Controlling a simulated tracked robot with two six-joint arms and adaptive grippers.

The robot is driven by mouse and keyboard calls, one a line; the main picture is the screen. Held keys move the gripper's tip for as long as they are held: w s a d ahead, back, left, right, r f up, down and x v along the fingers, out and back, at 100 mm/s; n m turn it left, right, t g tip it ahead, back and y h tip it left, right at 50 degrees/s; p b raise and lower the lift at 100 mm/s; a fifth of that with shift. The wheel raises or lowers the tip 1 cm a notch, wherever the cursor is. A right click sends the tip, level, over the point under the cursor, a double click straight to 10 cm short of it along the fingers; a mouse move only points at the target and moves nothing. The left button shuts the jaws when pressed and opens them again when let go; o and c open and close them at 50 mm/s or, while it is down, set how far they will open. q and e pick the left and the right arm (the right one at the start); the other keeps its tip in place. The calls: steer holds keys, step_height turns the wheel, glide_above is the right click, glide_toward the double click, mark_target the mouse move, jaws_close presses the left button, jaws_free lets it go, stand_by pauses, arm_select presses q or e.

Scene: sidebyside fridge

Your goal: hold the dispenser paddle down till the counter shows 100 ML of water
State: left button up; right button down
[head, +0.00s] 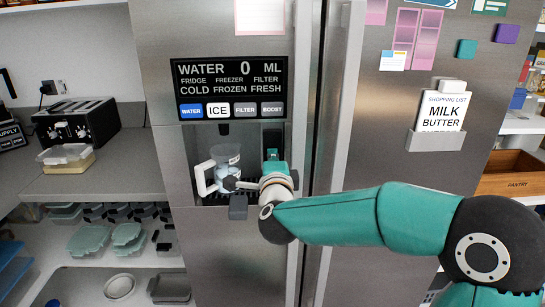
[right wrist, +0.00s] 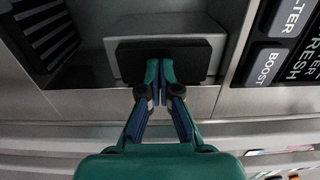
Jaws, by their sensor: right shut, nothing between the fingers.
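The dispenser display (head: 229,88) on the fridge door reads WATER 0 ML. My right gripper (head: 271,155) reaches into the right side of the recess, right of the jug. In the right wrist view its fingers (right wrist: 160,72) are together and empty, their tips over the dark dispenser paddle (right wrist: 193,52). Whether they touch the paddle I cannot tell. The jug's lower part is partly hidden by my wrist. My left gripper is not in view.
Below the display is a row of buttons, with WATER (head: 191,111) lit blue. A counter (head: 110,172) with a toaster (head: 78,125) and a food box (head: 66,158) is at left. A shopping list holder (head: 436,139) is on the right door, behind my arm.

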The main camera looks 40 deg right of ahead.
steer(key=shift+w+d+r+b, duration=0.25)
steer(key=shift+w+d+b, duration=0.25)
steer(key=shift+w+b, duration=0.15)
stand_by(2.1)
steer(key=b+v, duration=0.3)
steer(key=v, duration=1.1)
steer(key=shift+f, duration=0.2)
